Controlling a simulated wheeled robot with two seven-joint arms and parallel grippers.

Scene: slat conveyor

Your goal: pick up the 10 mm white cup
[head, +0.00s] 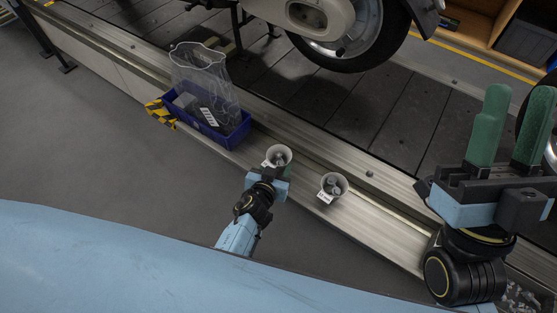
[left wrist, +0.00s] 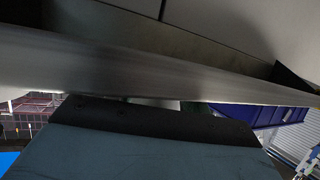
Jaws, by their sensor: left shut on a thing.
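Two white cups with small grey parts in them and white labels stand on the metal ledge: a left cup (head: 279,152) and a right cup (head: 334,182). The label print is too small to read, so I cannot tell which is the 10 mm one. My left gripper (head: 279,169) is shut on the left cup at its near side, with a green finger showing at the cup's right. The cup looks upright; whether it touches the ledge is unclear. In the left wrist view the gripper body hides nearly all of it. My right gripper (head: 508,125) is open and empty, its green fingers pointing up.
A blue bin (head: 233,138) with a clear bag (head: 205,75) stands left of the cups on the ledge (head: 375,215). Yellow-black tape (head: 160,113) marks the ledge by the bin. Behind is the slat conveyor (head: 345,110) with a wheeled vehicle (head: 345,35).

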